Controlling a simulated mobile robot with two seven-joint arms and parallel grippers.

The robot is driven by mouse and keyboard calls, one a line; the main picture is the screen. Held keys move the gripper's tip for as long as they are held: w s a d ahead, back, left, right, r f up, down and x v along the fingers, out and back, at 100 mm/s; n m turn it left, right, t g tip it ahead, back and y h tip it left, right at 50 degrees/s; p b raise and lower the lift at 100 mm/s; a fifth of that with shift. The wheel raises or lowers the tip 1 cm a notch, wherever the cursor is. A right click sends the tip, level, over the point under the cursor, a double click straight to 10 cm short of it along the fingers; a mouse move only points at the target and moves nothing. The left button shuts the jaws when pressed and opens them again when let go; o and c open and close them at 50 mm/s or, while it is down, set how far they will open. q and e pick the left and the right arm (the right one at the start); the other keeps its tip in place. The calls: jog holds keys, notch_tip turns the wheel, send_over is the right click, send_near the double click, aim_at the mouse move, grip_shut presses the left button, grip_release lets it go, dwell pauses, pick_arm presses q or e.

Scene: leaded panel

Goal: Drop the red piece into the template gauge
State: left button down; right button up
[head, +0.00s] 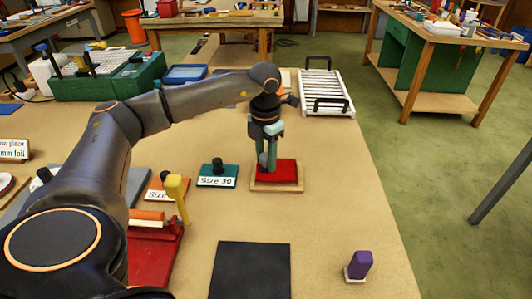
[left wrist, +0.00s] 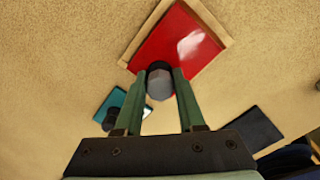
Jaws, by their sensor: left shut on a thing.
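The red piece (head: 284,170) is a flat, glossy plate at the middle of the bench in the head view; it also shows in the left wrist view (left wrist: 185,42). A pale wooden frame, which looks like the template gauge (head: 277,188), shows along its edges, also in the left wrist view (left wrist: 210,20). I cannot tell whether the red piece lies flat in it or just above. My left gripper (head: 267,158) points down over the piece's left part, its fingers shut on a rounded grey-and-black knob (left wrist: 159,84) at the piece's edge. My right gripper is out of view.
A teal "Size 30" plate with a black knob (head: 217,180) lies to the left. A black mat (head: 250,270) and a purple block (head: 360,264) are nearer. A white rack (head: 326,92) stands behind, a red stand (head: 152,262) at left. Bench to the right is clear.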

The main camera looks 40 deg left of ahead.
aim_at(266, 156)
pick_arm(q)
jog(key=shift+f+b, duration=0.55)
jog(key=shift+f, duration=0.35)
dwell(0.4)
jog(key=shift+c, duration=2.2)
grip_release()
jog(key=shift+r, duration=0.1)
notch_tip(266, 156, up, 12)
jog(key=shift+s+r, duration=0.1)
jog(key=shift+r, duration=0.05)
